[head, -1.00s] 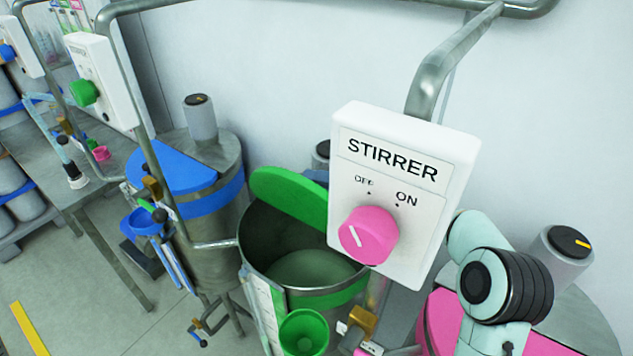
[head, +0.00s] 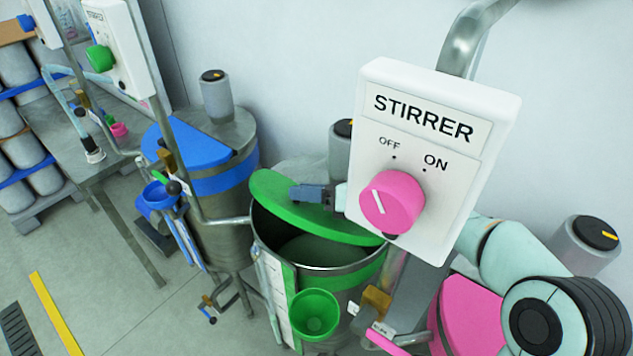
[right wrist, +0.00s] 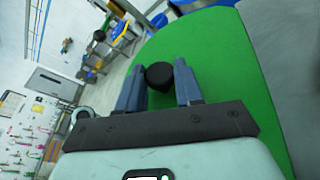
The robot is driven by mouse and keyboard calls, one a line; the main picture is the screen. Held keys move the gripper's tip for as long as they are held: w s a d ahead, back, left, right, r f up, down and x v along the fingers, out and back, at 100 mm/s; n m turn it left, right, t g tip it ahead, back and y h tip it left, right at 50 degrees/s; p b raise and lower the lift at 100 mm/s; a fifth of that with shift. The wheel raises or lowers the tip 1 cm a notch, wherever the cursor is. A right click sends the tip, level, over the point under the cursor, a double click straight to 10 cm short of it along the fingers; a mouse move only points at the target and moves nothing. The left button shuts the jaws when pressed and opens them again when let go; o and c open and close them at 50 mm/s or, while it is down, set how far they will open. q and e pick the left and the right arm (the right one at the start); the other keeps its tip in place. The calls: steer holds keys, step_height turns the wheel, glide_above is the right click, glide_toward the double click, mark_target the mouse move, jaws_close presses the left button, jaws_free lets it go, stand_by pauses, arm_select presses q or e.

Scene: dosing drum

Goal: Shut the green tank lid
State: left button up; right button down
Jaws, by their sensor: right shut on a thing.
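The green lid (head: 322,222) is tilted over the green-banded tank (head: 345,283) in the head view. It stands raised at the back, and the tank's front opening shows dark inside. The lid also fills the middle of the right wrist view (right wrist: 222,60). My right gripper (head: 308,193) is at the lid's upper face, partly hidden by the stirrer box. In the right wrist view its two fingers (right wrist: 160,76) are shut on a black knob (right wrist: 159,75) on the lid. My left gripper is not in view.
A white stirrer box (head: 432,150) with a pink dial hangs in front of my right arm. A blue-lidded tank (head: 215,190) stands to the left and a pink one (head: 470,315) to the right. A green funnel (head: 314,313) is at the green tank's front.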

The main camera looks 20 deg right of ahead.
mark_target(344, 234)
steer(key=a+f+n+b, duration=0.1)
steer(key=s+a+f+n+h+b, duration=0.1)
steer(key=s+a+f+n+b, duration=0.1)
steer(key=f, duration=0.1)
steer(key=shift+h+b, duration=0.3)
steer(key=shift+h, duration=0.1)
steer(key=shift+s+a+f+n+t+h+b, duration=0.15)
steer(key=shift+a+f+n+h+b, duration=0.1)
steer(key=shift+f+n+b, duration=0.25)
steer(key=shift+s+a+f+n+t+h+b, duration=0.1)
steer(key=shift+a+f+n+t+h+b, duration=0.1)
steer(key=shift+f+n+h+b, duration=0.25)
arm_select(q)
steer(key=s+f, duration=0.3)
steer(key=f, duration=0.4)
steer(key=shift+b, duration=0.3)
arm_select(e)
steer(key=shift+a+f, duration=0.1)
steer(key=shift+f, duration=0.1)
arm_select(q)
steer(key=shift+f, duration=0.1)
arm_select(e)
steer(key=shift+f, duration=0.1)
steer(key=c, duration=0.7)
jaws_free()
steer(key=shift+c, duration=0.2)
